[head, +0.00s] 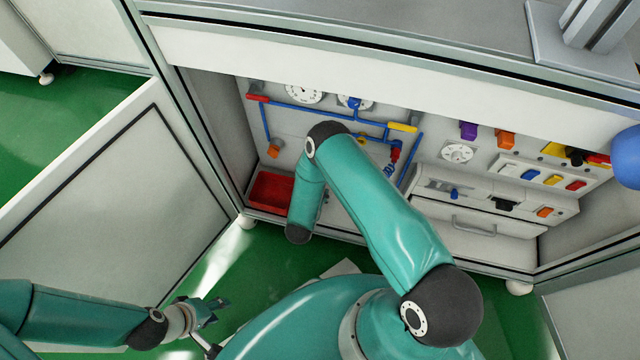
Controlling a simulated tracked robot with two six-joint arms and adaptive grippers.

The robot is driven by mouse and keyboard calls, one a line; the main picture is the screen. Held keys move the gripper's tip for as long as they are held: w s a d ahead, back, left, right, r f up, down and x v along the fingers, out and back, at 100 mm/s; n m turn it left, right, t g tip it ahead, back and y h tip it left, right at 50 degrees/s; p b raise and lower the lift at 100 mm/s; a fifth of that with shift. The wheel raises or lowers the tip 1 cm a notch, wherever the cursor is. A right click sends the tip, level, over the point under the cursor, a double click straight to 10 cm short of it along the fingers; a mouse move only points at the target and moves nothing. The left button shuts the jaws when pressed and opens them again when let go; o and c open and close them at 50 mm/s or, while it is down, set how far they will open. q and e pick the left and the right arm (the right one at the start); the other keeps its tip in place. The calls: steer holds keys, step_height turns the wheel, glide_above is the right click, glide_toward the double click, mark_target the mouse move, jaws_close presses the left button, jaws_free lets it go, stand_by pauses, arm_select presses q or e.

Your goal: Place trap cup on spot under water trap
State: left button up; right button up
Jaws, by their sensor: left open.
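My left gripper (212,322) is low in the head view, over the green floor in front of the cabinet. It is open, with nothing visible between its fingers. The right arm reaches up across the middle and bends down in front of the cabinet; its gripper cannot be made out. A red and blue fitting (393,158) hangs from the blue pipes on the back panel and may be the water trap. The right arm covers part of the area below it. I cannot make out a trap cup or a marked spot.
A red bin (262,192) sits at the cabinet's lower left. Gauges (304,94), blue pipes (300,107) and coloured switches (553,180) fill the back panel. A drawer (475,240) is at lower right. A white panel (110,200) stands at left. The cabinet's top edge overhangs the opening.

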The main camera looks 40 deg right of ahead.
steer(key=w+d+b, duration=0.1)
steer(key=w+d, duration=0.1)
steer(key=d, duration=0.1)
steer(key=shift+w+f, duration=0.1)
steer(key=shift+w, duration=0.15)
steer(key=shift+w+d+f+b, duration=0.15)
steer(key=shift+w+f+b, duration=0.05)
steer(key=shift+f+b, duration=0.45)
steer(key=shift+f, duration=0.1)
steer(key=o, duration=1)
